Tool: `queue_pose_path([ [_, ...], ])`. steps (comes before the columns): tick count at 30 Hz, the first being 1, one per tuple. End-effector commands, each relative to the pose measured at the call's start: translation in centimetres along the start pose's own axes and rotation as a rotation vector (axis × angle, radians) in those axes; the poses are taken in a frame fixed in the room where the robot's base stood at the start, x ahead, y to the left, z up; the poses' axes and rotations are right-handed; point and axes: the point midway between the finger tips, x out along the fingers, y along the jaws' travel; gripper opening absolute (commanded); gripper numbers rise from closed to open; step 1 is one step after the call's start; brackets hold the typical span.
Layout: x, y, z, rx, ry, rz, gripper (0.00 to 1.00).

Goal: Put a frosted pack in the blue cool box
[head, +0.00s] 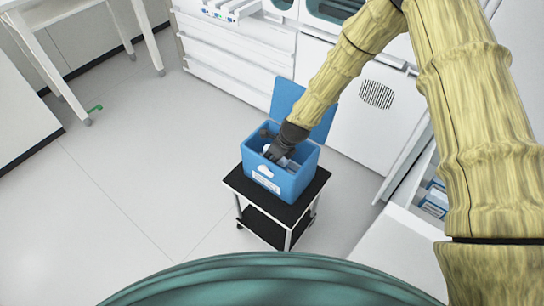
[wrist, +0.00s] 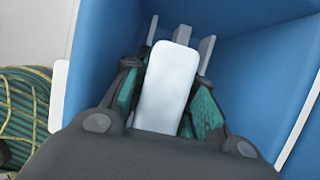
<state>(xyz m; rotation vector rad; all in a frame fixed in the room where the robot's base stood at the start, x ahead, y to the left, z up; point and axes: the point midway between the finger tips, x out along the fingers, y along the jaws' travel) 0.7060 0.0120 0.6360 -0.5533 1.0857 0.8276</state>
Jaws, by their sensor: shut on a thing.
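The blue cool box (head: 290,186) stands on a small cart, its lid (head: 288,95) open at the back. It has a white cloud mark and a label on its front. My gripper (head: 274,153) reaches down into the box from above. In the wrist view my gripper (wrist: 178,50) is shut on a pale, whitish pack (wrist: 167,92) with rounded corners. The pack is between the fingers, within the blue walls (wrist: 250,80). Whether it touches the box floor I cannot tell. In the head view my gripper and the box walls mostly hide the pack.
The cart (head: 236,181) has a black top and a lower shelf. At the right an open drawer (head: 398,212) holds blue-and-white items (head: 436,198). White cabinets (head: 235,65) line the back. A white table (head: 62,10) stands at upper left. The floor left of the cart is clear.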

Motion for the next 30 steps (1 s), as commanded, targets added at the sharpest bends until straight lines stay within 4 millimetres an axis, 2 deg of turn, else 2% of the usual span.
queue_pose_path([
  [14, 0.66, 0.0, -0.26, 0.0, -0.001, 0.0, 0.0],
  [15, 0.66, 0.0, -0.26, 0.0, -0.001, 0.0, 0.28],
  [19, 0.67, 0.01, -0.27, 0.0, 0.0, 0.0, 0.52],
  [30, 0.76, 0.21, -0.35, -0.001, 0.001, 0.003, 0.52],
])
